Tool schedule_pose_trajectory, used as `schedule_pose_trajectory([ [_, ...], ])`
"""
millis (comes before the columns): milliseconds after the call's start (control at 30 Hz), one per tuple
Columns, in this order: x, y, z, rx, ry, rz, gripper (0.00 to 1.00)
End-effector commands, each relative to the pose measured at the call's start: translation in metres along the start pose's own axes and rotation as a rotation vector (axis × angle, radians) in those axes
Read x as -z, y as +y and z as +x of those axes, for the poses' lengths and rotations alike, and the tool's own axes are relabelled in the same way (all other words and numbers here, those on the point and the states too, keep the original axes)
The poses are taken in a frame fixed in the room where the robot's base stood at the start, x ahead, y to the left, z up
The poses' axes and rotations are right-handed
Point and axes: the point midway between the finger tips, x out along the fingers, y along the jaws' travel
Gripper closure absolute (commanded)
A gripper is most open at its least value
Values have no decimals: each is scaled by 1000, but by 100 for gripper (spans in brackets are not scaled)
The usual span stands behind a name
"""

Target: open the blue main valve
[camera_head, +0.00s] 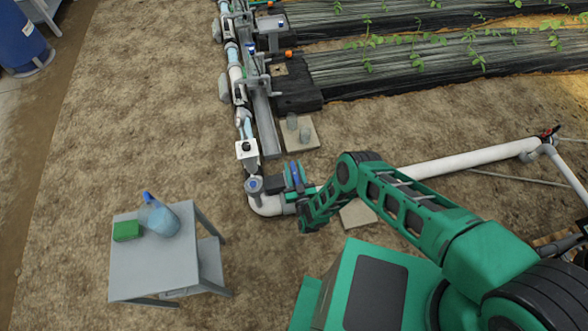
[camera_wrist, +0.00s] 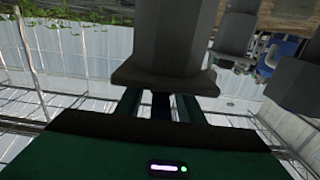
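The blue main valve shows as an upright blue handle (camera_head: 294,174) on the white pipe near its corner, right of the round gauge. My gripper (camera_head: 299,181) is at this handle, with green parts on both sides of it. In the wrist view, two green bars of my gripper (camera_wrist: 158,108) flank a narrow dark blue strip, which looks like the handle. A large grey block (camera_wrist: 165,75) hides the tips. I cannot tell whether the fingers touch the handle or stand around it with a gap.
A grey cart (camera_head: 150,275) holds a blue jug (camera_head: 160,218) and a green box (camera_head: 127,231). Bare soil lies between cart and pipe.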

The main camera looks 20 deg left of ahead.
Motion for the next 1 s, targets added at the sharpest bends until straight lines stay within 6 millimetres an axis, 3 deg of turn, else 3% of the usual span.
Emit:
schedule_pose_trajectory([
  [133, 0, 0, 0, 0, 0, 0, 68],
  [267, 0, 0, 0, 0, 0, 0, 99],
  [667, 0, -1, -1, 57, 0, -4, 100],
  [1000, 0, -6, -2, 272, 1, -7, 100],
])
